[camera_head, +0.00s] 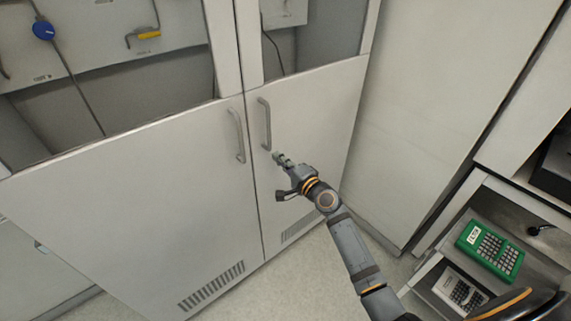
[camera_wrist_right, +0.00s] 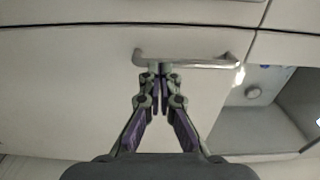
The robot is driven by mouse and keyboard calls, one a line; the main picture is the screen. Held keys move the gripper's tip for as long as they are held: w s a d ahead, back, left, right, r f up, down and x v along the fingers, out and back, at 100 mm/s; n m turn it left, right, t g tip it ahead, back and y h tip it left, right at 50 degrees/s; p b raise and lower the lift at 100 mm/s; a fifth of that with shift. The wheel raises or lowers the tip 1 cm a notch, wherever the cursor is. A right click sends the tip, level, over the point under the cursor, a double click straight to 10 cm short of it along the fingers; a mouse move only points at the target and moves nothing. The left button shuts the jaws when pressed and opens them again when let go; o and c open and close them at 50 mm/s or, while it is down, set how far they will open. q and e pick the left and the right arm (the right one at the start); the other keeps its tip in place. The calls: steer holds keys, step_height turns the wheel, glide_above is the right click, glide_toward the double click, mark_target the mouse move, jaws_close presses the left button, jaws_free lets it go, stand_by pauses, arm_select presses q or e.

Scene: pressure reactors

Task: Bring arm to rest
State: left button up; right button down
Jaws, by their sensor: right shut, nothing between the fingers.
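My right gripper (camera_head: 279,158) is in front of the fume cupboard's right door (camera_head: 310,130), close to that door's vertical handle (camera_head: 265,124). In the right wrist view the gripper (camera_wrist_right: 161,70) has its fingers together, with the handle (camera_wrist_right: 190,60) just beyond the tips. I cannot tell whether the tips touch the handle. Nothing shows between the fingers. My right arm (camera_head: 350,250) reaches in from the lower right, stretched out toward the doors. My left gripper is not in view.
The left door (camera_head: 130,200) with its own handle (camera_head: 236,135) stands beside the right one. Clear floor (camera_head: 290,285) lies below the doors.

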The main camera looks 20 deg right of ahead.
steer(key=s+d+f+n+g+h, duration=0.15)
steer(key=s+f, duration=0.35)
steer(key=f, duration=0.6)
steer(key=s+d+f+n+g+h, duration=0.1)
steer(key=s+d+f+n+g, duration=0.15)
steer(key=s+f, duration=0.65)
steer(key=s+d+f+n+g+h, duration=0.1)
steer(key=s+d+f+g+h, duration=0.15)
steer(key=f, duration=1.15)
steer(key=s+d+f+n+g, duration=0.2)
steer(key=s+f+n+g, duration=0.25)
steer(key=s+f, duration=1.15)
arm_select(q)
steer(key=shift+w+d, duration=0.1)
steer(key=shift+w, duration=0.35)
arm_select(e)
steer(key=s+f+n+g, duration=0.2)
steer(key=s, duration=0.9)
steer(key=s+f+n+g+h, duration=0.1)
steer(key=s+f+n+g, duration=0.2)
steer(key=s, duration=0.9)
steer(key=shift+d+f, duration=0.35)
steer(key=shift+d, duration=0.1)
